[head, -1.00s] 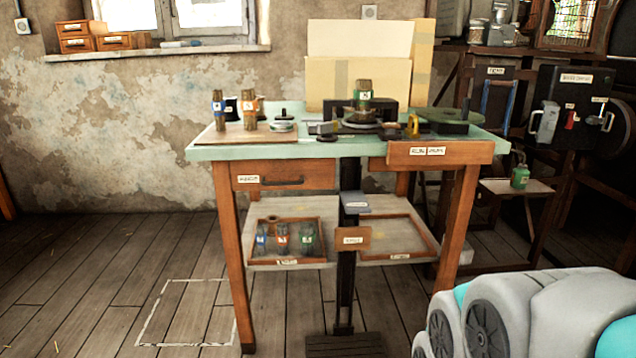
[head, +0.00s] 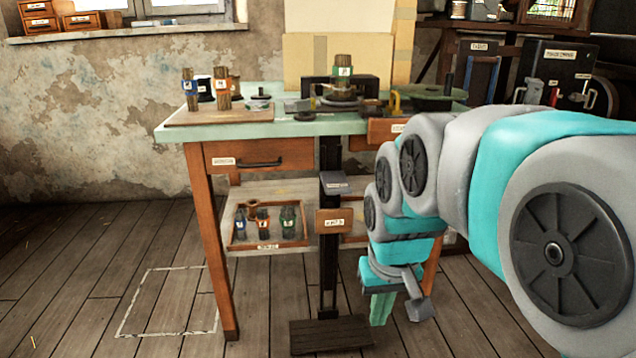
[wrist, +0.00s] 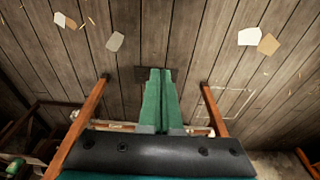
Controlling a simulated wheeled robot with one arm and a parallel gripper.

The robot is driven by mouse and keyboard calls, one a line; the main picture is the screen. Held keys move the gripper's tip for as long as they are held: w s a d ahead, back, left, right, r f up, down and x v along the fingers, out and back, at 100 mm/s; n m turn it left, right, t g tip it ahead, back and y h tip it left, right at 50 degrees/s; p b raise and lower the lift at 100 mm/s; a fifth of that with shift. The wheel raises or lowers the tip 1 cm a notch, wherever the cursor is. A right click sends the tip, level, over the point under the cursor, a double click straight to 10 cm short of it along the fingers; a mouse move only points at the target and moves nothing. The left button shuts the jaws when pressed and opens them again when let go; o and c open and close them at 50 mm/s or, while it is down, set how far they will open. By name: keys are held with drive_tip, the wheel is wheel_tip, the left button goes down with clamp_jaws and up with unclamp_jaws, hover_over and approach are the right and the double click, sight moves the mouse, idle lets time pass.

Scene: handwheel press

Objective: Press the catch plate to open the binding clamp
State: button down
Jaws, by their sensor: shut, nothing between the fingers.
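A black post (head: 329,268) runs down the front of the bench. It carries a grey labelled plate (head: 335,184) and, below it, a brown labelled plate (head: 334,221). I cannot read the labels well enough to tell which is the catch plate. On the benchtop, a bundle with a green label (head: 343,70) stands upright on a round dark fixture (head: 341,98), possibly the binding clamp; its jaws are too small to make out. My gripper (head: 381,309) points down, right of the post and apart from both plates. Its green fingers are together and empty in the wrist view (wrist: 160,74).
A dark pedal (head: 330,335) lies at the post's foot. The green-topped bench (head: 280,129) has wooden legs and a lower tray (head: 236,240) with several small bundles. A marked floor rectangle (head: 170,300) at the left is clear.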

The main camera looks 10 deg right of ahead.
drive_tip(key=w+r+t+b, duration=0.1)
drive_tip(key=w+r, duration=0.4)
drive_tip(key=w, duration=0.5)
drive_tip(key=w+r+t+b, duration=0.1)
drive_tip(key=w+r+t, duration=0.2)
drive_tip(key=w+r, duration=0.3)
drive_tip(key=w+r+t+b, duration=0.1)
drive_tip(key=w+r+t, duration=0.2)
drive_tip(key=w, duration=1)
wheel_tip(320, 180, up, 3)
drive_tip(key=shift+w+a, duration=0.15)
drive_tip(key=shift+w, duration=0.25)
hover_over(336, 184)
drive_tip(key=s, duration=0.3)
wheel_tip(336, 184, down, 9)
drive_tip(key=shift+r, duration=0.2)
drive_tip(key=shift+f, duration=1.25)
